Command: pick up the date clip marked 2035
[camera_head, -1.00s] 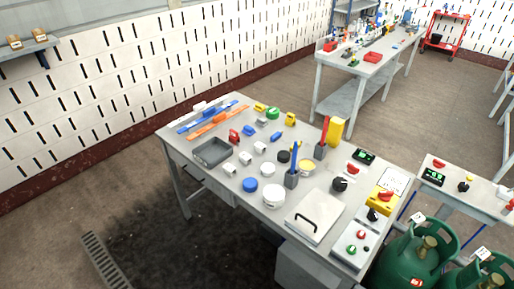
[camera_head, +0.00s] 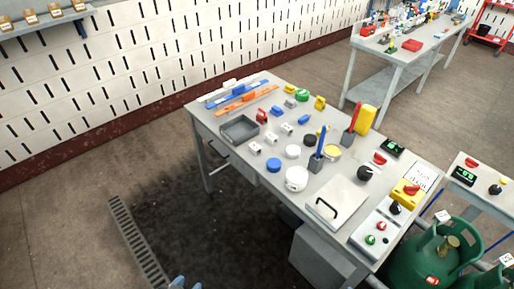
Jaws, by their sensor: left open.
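Small white clips lie on the near worktable: one (camera_head: 255,149) by the grey tray, another (camera_head: 271,138) behind it, and a third (camera_head: 287,129) further back. They look like date clips, but any marking is too small to read, so I cannot tell which one is 2035. My left gripper (camera_head: 186,283) just shows at the bottom edge, low in front of the table and well apart from the clips. It is open, with nothing seen between its fingertips. My right gripper is out of view.
The worktable (camera_head: 320,222) also holds a grey tray (camera_head: 239,129), blue and white round lids, a blue-handled tool in a holder (camera_head: 317,160), and a panel with a black handle (camera_head: 337,202). Green gas cylinders (camera_head: 435,255) stand at the right. Floor is open at the left.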

